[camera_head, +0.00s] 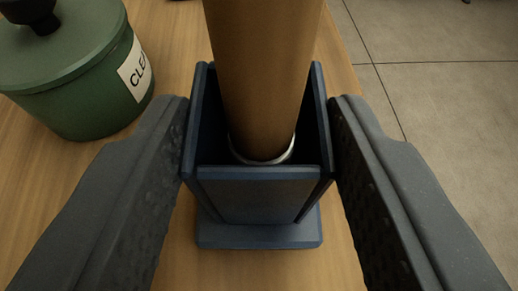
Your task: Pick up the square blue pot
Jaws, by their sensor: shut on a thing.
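The square blue pot (258,196) is in the middle of the view, dark blue, with flat walls and a wider base plate below. A brown cylinder (262,75) with a pale ring at its lower end stands inside the pot and rises out of the top of the view. My gripper (260,150) has one dark finger on each side of the pot, shut against its left and right walls. The pot looks upright; whether its base touches the table is hard to tell.
A green lidded pot (85,80) with a dark knob and a white label stands on the wooden table (165,225) at the upper left. The table's right edge runs close to the right of the blue pot, with tiled floor (450,95) beyond it.

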